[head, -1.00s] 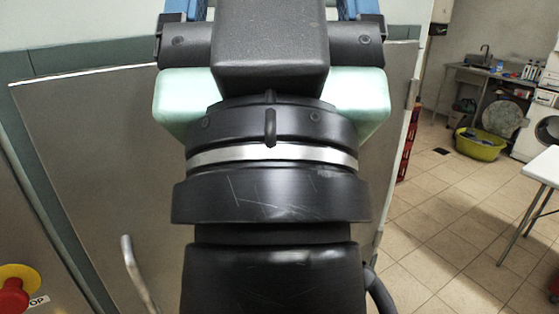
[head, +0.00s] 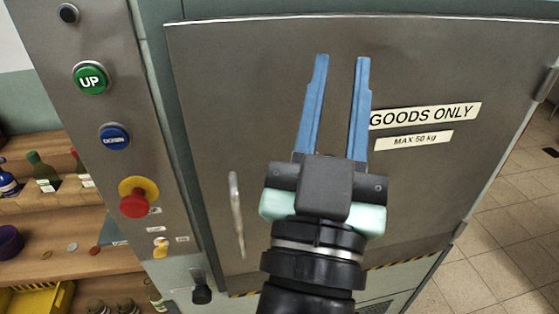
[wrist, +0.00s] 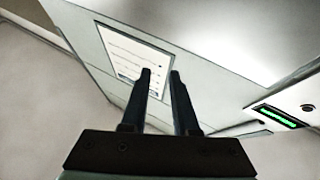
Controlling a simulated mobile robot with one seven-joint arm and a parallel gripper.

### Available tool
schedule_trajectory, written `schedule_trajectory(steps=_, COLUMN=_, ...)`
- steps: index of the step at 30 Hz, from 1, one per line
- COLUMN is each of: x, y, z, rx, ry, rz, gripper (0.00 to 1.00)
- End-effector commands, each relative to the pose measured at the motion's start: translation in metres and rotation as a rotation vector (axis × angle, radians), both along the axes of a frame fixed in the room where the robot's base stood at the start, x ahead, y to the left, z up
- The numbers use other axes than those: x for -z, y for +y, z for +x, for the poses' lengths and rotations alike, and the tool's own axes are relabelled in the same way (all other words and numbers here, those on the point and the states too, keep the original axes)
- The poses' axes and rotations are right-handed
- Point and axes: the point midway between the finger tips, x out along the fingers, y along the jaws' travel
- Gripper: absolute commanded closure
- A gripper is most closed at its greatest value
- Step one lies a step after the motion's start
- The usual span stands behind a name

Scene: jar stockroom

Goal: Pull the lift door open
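The lift door (head: 255,95) is a grey metal panel with "GOODS ONLY" and "MAX 50 kg" labels; it looks shut in the head view. Its handle (head: 236,212) is a thin upright metal bar near the door's left edge, at the lower left of my gripper. My gripper (head: 342,60) has blue fingers, apart and empty, pointing up in front of the door. The wrist view also shows the open fingers (wrist: 160,74), with nothing between them. The door handle is not in the wrist view.
Left of the door is a control panel with a green UP button (head: 91,78), a blue button (head: 114,137) and a red stop knob (head: 135,197). Wooden shelves (head: 60,205) with bottles stand further left. Tiled floor (head: 510,225) is clear at the right.

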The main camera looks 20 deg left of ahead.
Motion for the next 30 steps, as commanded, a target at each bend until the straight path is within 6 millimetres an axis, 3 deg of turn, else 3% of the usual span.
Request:
schedule_trajectory(steps=3, x=0.048, y=0.02, z=-0.004, rx=-0.04, ry=0.111, rz=-0.016, gripper=0.72)
schedule_trajectory(steps=8, x=0.108, y=0.043, z=-0.024, rx=-0.094, ry=0.241, rz=-0.04, gripper=0.72)
schedule_trajectory(steps=15, x=0.184, y=0.069, z=-0.074, rx=-0.175, ry=0.422, rz=-0.081, gripper=0.72)
schedule_trajectory(steps=22, x=0.218, y=0.079, z=-0.11, rx=-0.222, ry=0.517, rz=-0.104, gripper=0.72)
schedule_trajectory(steps=30, x=0.224, y=0.083, z=-0.106, rx=-0.228, ry=0.527, rz=-0.108, gripper=0.72)
